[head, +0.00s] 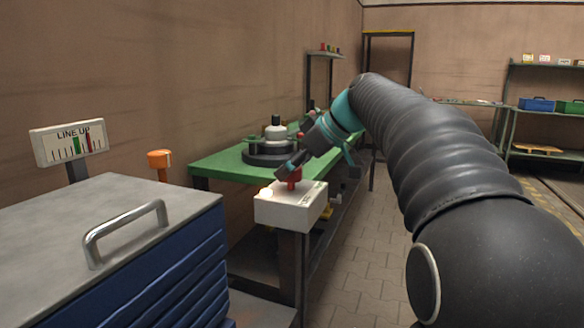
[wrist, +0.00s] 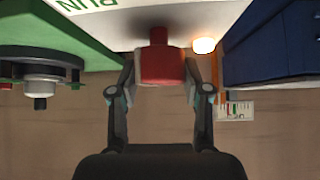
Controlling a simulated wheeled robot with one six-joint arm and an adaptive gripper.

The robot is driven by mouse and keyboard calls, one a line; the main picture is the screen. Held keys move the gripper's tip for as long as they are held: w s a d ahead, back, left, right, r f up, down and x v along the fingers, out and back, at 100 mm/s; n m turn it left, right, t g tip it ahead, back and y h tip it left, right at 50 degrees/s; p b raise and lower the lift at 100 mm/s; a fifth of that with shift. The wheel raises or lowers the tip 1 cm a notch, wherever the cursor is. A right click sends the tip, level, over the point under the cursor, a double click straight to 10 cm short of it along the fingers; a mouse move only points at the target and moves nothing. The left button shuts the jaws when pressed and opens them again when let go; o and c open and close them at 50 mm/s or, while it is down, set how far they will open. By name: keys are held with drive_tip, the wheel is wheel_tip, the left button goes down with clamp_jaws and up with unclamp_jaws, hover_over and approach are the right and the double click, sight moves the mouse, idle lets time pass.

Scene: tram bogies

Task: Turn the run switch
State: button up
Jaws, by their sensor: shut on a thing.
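The run switch is a red knob (head: 294,184) on top of a white box (head: 282,213) on a dark post, in the middle of the head view. In the wrist view the red knob (wrist: 162,66) sits between my two fingers, in front of the white face lettered "RUN" (wrist: 75,12). My gripper (head: 289,172) comes down onto the knob from the upper right and is shut on it. A round lamp (head: 266,192) glows on the box beside the knob; it also shows in the wrist view (wrist: 204,45). My fingers partly hide the knob in the head view.
A blue drawer cabinet (head: 160,275) with a grey top stands at the front left. A green bench (head: 222,165) with a round dark fixture (head: 268,155) is behind the box. A "LINE UP" gauge (head: 68,143) stands at the left. Paved floor is clear at centre right.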

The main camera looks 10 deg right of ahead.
drive_tip(key=o, duration=1.2)
drive_tip(key=shift+c, duration=0.2)
drive_tip(key=v, duration=1.2)
